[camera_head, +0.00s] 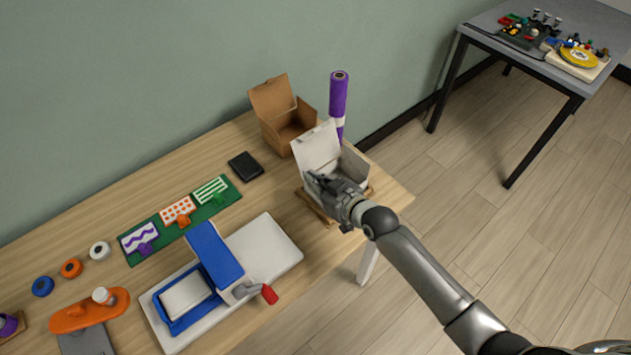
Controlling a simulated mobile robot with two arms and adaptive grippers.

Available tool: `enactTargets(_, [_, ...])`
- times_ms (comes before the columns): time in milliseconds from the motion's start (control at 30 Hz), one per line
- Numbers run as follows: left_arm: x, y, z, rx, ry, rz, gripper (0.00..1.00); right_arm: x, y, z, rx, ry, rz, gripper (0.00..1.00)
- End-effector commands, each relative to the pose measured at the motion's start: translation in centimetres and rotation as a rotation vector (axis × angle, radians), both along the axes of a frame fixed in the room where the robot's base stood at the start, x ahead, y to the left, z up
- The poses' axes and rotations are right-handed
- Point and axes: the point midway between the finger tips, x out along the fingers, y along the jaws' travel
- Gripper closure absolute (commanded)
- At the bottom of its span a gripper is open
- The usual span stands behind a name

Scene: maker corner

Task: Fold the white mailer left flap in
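The white mailer (316,149) stands at the right end of the wooden table, on a brown wooden base (317,207). Its large back lid stands up and leans back. A side panel shows at its right, and its front is mostly hidden behind my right gripper. My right gripper (318,183) is at the mailer's front left, with its fingers over or against the box there. I cannot tell whether it touches the left flap or whether the fingers are open. The left flap cannot be made out clearly. My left gripper is not in view.
An open brown cardboard box (271,104) stands behind the mailer, beside an upright purple roll (338,98). A black wallet-like item (245,166) lies to the left. A blue and white press (213,253) with a red-tipped handle fills the table's front. The table's right corner (394,194) is clear.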

Motion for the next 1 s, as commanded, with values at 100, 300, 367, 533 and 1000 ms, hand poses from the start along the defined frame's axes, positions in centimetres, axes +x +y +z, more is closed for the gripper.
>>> enactTargets(100, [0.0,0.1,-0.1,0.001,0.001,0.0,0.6,0.0,-0.1,-0.1,0.004,0.003,0.0,1.0])
enactTargets(300, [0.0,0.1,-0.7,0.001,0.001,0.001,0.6,0.3,-0.4,-0.1,0.049,0.034,0.0,1.0])
enactTargets(367, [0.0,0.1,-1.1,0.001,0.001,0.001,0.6,0.4,-0.5,-0.2,0.074,0.054,0.0,1.0])
enactTargets(533, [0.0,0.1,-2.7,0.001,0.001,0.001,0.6,0.7,-1.0,-0.5,0.169,0.123,0.0,1.0])
enactTargets(1000, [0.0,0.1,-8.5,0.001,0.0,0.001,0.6,1.5,-2.0,-1.1,0.427,0.31,0.0,1.0])
